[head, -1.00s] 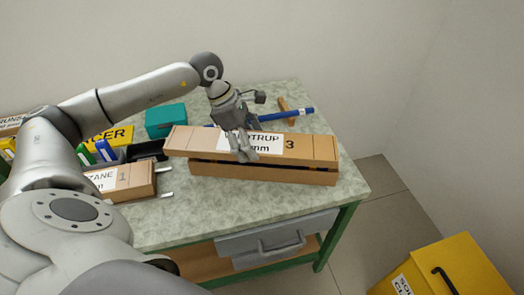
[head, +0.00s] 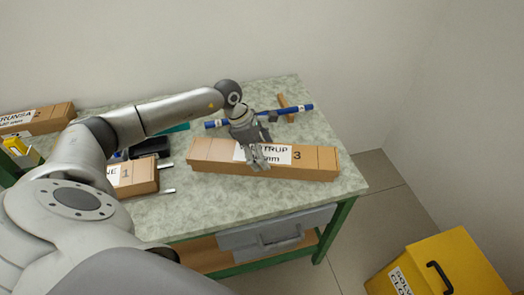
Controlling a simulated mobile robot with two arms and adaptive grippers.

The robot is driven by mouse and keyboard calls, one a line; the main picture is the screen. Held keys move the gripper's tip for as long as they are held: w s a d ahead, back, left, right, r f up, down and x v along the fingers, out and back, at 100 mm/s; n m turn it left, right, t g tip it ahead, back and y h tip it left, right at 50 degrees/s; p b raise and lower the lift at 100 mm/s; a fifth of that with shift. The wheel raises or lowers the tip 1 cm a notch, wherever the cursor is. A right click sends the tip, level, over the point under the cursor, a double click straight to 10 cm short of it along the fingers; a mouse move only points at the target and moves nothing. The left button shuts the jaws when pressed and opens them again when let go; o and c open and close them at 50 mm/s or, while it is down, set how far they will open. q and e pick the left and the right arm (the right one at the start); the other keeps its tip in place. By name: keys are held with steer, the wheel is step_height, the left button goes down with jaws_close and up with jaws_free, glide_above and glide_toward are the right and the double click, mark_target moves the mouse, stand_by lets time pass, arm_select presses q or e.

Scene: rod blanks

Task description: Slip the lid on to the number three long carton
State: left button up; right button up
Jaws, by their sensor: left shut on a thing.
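The long carton marked 3 (head: 315,170) lies near the front right of the speckled table. Its brown cardboard lid (head: 215,150), with a white label, lies over the carton and lines up with it. No dark gap shows between lid and carton from here, though whether it is fully seated I cannot tell. My left gripper (head: 258,165) comes down from above and behind and is shut on the lid near its middle, covering part of the label. My right gripper is not in view.
A blue rod (head: 292,111) and a wooden handle (head: 284,104) lie behind the carton. The carton marked 1 (head: 138,179) is to the left, beside a black tray (head: 150,147). A grey drawer (head: 265,236) is below. A yellow bin (head: 440,270) stands at the right.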

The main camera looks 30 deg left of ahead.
arm_select(q)
steer(key=o, duration=0.9)
steer(key=shift+f, duration=0.1)
steer(key=b+v, duration=0.2)
steer(key=v, duration=1)
steer(key=shift+a, duration=0.1)
